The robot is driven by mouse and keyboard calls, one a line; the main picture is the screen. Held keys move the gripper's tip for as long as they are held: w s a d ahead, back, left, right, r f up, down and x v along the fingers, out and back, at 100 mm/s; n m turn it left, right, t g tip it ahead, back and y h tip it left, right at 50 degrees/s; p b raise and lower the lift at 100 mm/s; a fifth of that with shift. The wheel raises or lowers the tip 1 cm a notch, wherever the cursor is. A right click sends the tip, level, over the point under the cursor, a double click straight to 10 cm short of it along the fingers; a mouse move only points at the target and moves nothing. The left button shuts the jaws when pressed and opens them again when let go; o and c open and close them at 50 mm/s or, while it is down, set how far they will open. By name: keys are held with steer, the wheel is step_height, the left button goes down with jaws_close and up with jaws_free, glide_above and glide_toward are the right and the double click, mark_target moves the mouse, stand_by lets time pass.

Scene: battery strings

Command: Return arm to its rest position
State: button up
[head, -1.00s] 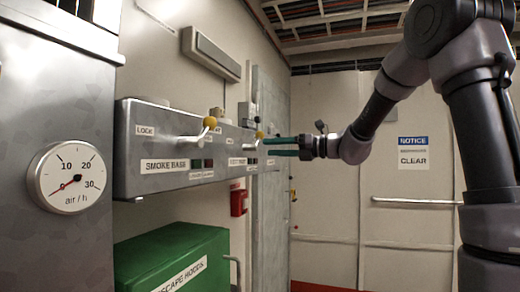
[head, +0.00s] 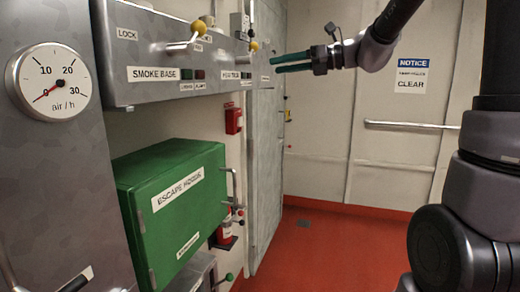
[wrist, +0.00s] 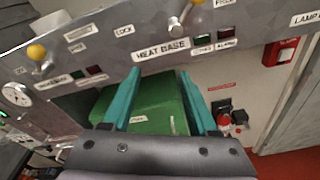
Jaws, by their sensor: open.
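My gripper (head: 291,63) has two teal fingers that point left toward the grey wall panel (head: 118,92) in the head view. In the wrist view the gripper (wrist: 160,95) has its fingers apart with nothing between them. Beyond the fingers the panel carries a "HEAT BASE" label (wrist: 162,49) and levers with yellow knobs. My gripper appears apart from the panel and its levers. My forearm runs up and out of the top of the head view.
A green "ESCAPE HOODS" box (head: 205,210) stands below the panel. A dial gauge (head: 52,82) is at the left. A red box (head: 233,120) hangs on the wall. A handrail (head: 410,126) crosses the back wall. The red floor (head: 325,250) in the middle is clear.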

steer(key=s+d+f+n+t+h, duration=0.1)
steer(key=s+d+f+n+h, duration=0.4)
steer(key=s+d+n, duration=0.3)
steer(key=s+d+f+n+t+h, duration=0.1)
steer(key=s+d+f+n+h, duration=0.5)
steer(key=s+n, duration=0.6)
steer(key=d+n+h, duration=0.2)
steer(key=d, duration=0.1)
steer(key=shift+s, duration=0.25)
